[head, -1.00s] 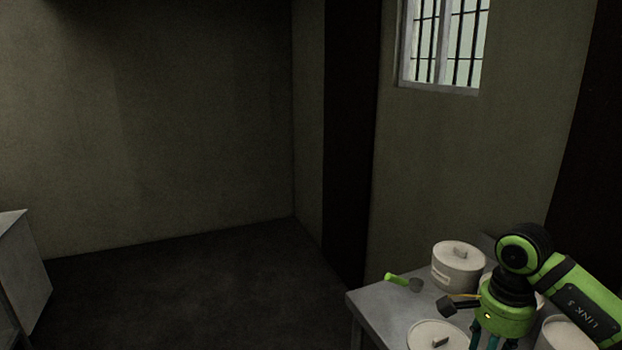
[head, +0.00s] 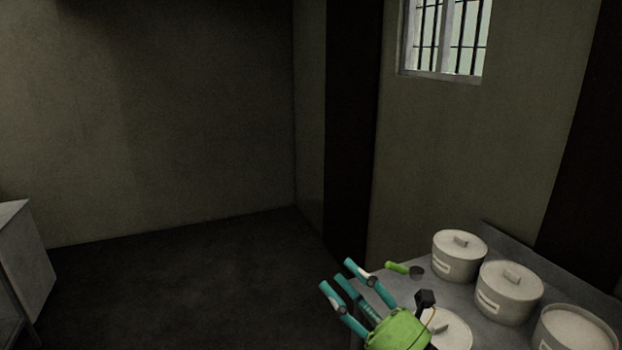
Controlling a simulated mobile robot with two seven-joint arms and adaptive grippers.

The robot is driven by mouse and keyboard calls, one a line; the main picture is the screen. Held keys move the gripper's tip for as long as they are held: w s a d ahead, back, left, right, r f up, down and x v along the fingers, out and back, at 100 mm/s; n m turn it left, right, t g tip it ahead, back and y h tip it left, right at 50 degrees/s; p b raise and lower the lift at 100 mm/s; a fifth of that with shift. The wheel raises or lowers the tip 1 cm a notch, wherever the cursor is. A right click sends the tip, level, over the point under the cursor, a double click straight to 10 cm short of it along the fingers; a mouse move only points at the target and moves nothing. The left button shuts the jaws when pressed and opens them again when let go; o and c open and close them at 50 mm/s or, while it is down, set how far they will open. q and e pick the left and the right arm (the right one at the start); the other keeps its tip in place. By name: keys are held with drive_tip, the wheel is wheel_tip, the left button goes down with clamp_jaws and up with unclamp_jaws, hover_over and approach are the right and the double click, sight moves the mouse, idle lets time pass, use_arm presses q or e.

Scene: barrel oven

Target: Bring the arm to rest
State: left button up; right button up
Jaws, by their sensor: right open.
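My right gripper (head: 350,288) shows at the bottom of the head view, with a green body and teal fingers. Its fingers are spread, point up and to the left, and hold nothing. It is over the left edge of the grey table (head: 400,290), in front of a white lidded pot. Most of my right arm is below the picture. My left gripper is not in view.
Several white pots stand on the table, such as the back one (head: 459,256) and the middle one (head: 508,292). A green-handled tool (head: 398,268) lies near the table's left edge. A grey cabinet (head: 22,262) stands at far left. The floor between is clear.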

drive_tip(key=d+f+m+t+h, duration=0.2)
drive_tip(key=d+f+m+h, duration=1.15)
drive_tip(key=m, duration=0.75)
drive_tip(key=s+d+f+m+g+h, duration=0.1)
drive_tip(key=s+f+m+g+h, duration=0.4)
drive_tip(key=f, duration=0.3)
drive_tip(key=s+f+m+g+y, duration=0.1)
drive_tip(key=s+f+m+g, duration=0.2)
drive_tip(key=s+f+g, duration=0.5)
drive_tip(key=s+f+m+g+y, duration=0.15)
drive_tip(key=s+f+m, duration=0.3)
drive_tip(key=s, duration=0.65)
wheel_tip(320, 180, down, 24)
drive_tip(key=s+n+g, duration=0.1)
drive_tip(key=s, duration=0.2)
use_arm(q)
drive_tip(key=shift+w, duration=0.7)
use_arm(e)
drive_tip(key=s+d+f+g, duration=0.1)
drive_tip(key=s+d+f, duration=0.1)
drive_tip(key=s+f, duration=1)
drive_tip(key=s, duration=0.2)
drive_tip(key=shift+s+d+f+h, duration=0.2)
drive_tip(key=shift+s+f+h, duration=0.1)
drive_tip(key=shift+s+f, duration=0.1)
